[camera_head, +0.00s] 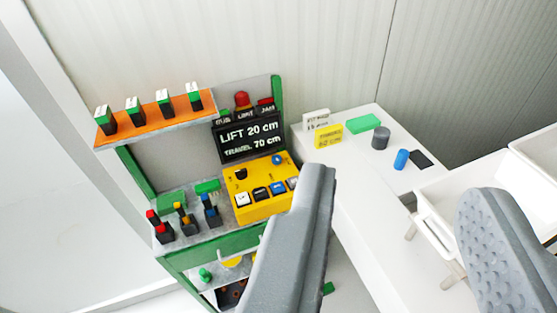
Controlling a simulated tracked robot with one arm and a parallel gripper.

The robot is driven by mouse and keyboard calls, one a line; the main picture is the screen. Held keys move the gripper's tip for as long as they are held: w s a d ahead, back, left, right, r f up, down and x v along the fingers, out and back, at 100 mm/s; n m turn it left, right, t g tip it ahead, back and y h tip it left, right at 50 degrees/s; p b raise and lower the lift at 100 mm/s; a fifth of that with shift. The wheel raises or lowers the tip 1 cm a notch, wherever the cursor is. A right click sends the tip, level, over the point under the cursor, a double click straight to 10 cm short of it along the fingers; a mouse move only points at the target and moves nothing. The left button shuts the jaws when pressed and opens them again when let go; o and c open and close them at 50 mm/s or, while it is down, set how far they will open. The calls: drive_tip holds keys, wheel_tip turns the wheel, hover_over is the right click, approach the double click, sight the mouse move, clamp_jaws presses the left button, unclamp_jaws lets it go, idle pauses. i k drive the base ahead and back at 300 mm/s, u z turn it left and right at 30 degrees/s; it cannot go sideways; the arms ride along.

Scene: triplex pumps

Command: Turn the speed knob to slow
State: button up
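A yellow control box (264,186) stands on the green-framed bench at the centre left. Its top carries a black knob (241,174) at the left and a round blue knob (277,160) at the back right. A row of white, black and blue buttons (260,194) runs along its front. I cannot read any label to tell which knob sets the speed. My gripper (403,184) is open and empty, its two grey fingers wide apart. The left finger reaches up beside the box's right end and hides part of it. Contact with the box cannot be told.
A black display (250,137) behind the box reads "LIFT 20 cm, TRAVEL 70 cm". Three small levers (183,219) stand left of the box. An orange shelf (150,118) is above. A white table (350,160) at the right holds small blocks. White trays (515,180) stand far right.

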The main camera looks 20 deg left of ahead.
sight(276, 159)
drive_tip(key=z, duration=0.05)
drive_tip(key=i, duration=1)
drive_tip(key=u, duration=0.05)
